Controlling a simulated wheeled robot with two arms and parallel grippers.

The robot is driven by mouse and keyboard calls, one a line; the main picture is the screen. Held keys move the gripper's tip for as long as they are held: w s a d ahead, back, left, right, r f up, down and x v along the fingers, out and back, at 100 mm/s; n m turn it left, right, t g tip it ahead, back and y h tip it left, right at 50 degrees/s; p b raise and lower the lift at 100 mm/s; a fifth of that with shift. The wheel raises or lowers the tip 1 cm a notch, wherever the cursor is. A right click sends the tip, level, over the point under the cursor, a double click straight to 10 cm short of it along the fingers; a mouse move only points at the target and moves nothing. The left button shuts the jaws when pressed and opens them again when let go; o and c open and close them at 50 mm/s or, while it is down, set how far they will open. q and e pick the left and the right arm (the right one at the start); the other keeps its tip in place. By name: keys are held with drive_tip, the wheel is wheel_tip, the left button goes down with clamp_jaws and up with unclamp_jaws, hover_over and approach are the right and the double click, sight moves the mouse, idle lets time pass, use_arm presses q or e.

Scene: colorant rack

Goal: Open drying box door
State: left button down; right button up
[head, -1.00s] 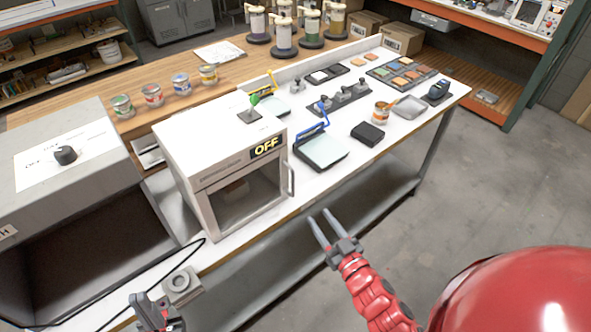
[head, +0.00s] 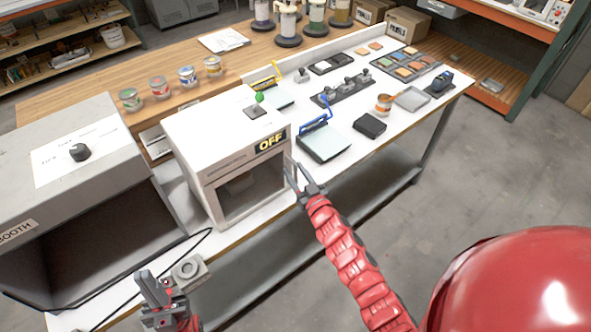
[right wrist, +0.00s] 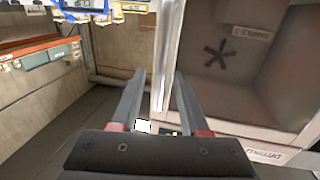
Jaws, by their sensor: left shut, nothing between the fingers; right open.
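The drying box (head: 220,135) is a white box on the bench, with a dark "OFF" display above its front door (head: 222,205). The door looks shut. My right gripper (head: 291,172) is open at the door's right edge. In the right wrist view, its fingers (right wrist: 155,95) point toward the box edge, with the dark fan inside visible at right. My left gripper (head: 147,279) is shut and empty, low at the bench's front left.
A grey booth (head: 75,125) stands left of the box, with a black cable in front. A grey block with a ring (head: 186,270) sits near my left gripper. A blue-levered device (head: 322,142) stands right of the box. Floor in front is clear.

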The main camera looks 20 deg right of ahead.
clamp_jaws()
idle(0.3)
idle(1.2)
